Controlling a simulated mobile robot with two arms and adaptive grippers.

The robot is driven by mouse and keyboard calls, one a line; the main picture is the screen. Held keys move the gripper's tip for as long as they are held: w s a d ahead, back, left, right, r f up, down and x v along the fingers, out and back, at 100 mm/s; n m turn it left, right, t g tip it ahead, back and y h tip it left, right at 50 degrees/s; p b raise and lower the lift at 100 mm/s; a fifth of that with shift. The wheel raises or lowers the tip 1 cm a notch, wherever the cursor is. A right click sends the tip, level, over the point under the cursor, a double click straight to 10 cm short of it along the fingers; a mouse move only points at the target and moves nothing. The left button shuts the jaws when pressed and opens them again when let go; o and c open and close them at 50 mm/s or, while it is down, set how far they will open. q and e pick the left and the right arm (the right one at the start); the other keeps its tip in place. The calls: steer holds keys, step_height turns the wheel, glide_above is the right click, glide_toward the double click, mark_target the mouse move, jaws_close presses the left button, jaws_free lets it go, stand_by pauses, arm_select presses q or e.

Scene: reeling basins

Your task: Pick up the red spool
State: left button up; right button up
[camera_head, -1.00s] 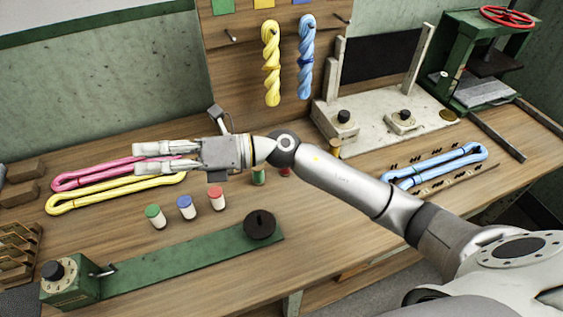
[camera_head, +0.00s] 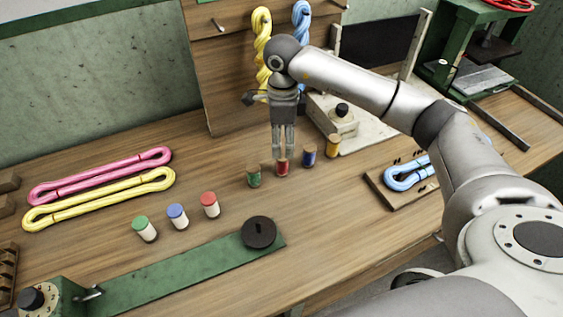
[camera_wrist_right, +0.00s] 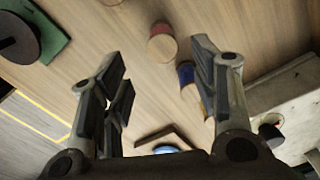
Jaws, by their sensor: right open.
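The red spool (camera_head: 282,169), with a wooden top, stands upright on the workbench in a row between a green spool (camera_head: 254,176) and a blue spool (camera_head: 309,156). My right gripper (camera_head: 282,155) points down just above it and hides part of its top. In the wrist view the right gripper's fingers (camera_wrist_right: 160,65) are apart with nothing held. There the red spool (camera_wrist_right: 162,45) appears beyond and between the fingertips, and the blue spool (camera_wrist_right: 186,73) is partly hidden by the right-hand finger. My left gripper is not in view.
A yellow spool (camera_head: 332,146) stands at the right end of the row. Red-, blue- and green-capped white cylinders (camera_head: 209,205) stand to the left. A green board with a black disc (camera_head: 258,232) lies in front. Pink and yellow skeins (camera_head: 98,198) lie farther left.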

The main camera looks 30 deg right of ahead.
mark_target(282, 156)
step_height(282, 156, down, 3)
step_height(282, 156, down, 4)
steer(key=shift+w+f+p, duration=0.1)
steer(key=shift+p, duration=1.1)
steer(key=shift+f, duration=0.55)
steer(key=c, duration=1.1)
steer(key=shift+r, duration=0.1)
